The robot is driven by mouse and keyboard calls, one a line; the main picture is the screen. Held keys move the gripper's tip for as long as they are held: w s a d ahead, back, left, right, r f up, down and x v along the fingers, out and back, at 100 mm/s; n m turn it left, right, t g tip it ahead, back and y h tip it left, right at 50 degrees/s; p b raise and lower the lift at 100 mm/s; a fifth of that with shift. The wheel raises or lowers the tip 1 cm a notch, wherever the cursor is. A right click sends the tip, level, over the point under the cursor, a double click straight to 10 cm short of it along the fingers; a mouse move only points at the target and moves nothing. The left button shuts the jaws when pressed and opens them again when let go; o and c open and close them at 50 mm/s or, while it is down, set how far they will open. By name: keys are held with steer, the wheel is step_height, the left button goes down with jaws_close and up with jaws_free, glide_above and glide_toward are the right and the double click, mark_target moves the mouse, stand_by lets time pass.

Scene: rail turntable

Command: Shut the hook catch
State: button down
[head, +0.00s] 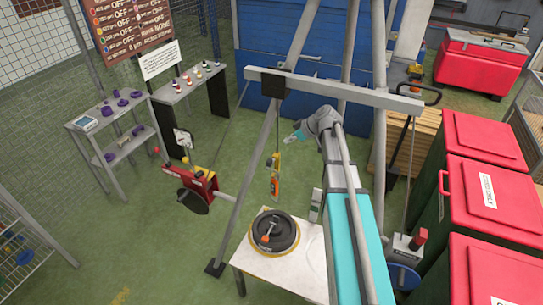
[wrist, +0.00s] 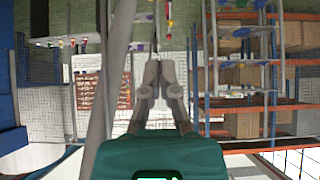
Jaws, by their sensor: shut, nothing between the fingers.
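A small yellow-and-orange hook (head: 275,185) hangs upright on a line below the grey crossbeam, over the front table. Its catch is too small in the head view to tell whether it is open or shut. My gripper (head: 291,138) is above and slightly right of the hook in the picture, apart from it as far as I can see. The wrist view shows its two fingers (wrist: 158,72) together and empty. I cannot make out the hook for certain in the wrist view.
A dark round weight (head: 274,230) with an orange top piece sits on the white table (head: 275,272) below the hook. Grey frame legs (head: 245,185) stand close on both sides. A red winch (head: 198,186) is left; red-lidded bins (head: 480,190) are right.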

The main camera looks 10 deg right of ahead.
steer(key=shift+f, duration=0.15)
steer(key=b, duration=0.8)
glide_above(270, 161)
steer(key=f, duration=0.7)
steer(key=shift+d+f, duration=0.2)
steer(key=shift+f+b, duration=1.5)
steer(key=shift+f, duration=0.2)
steer(key=shift+s+a+f, duration=0.1)
steer(key=shift+a, duration=0.15)
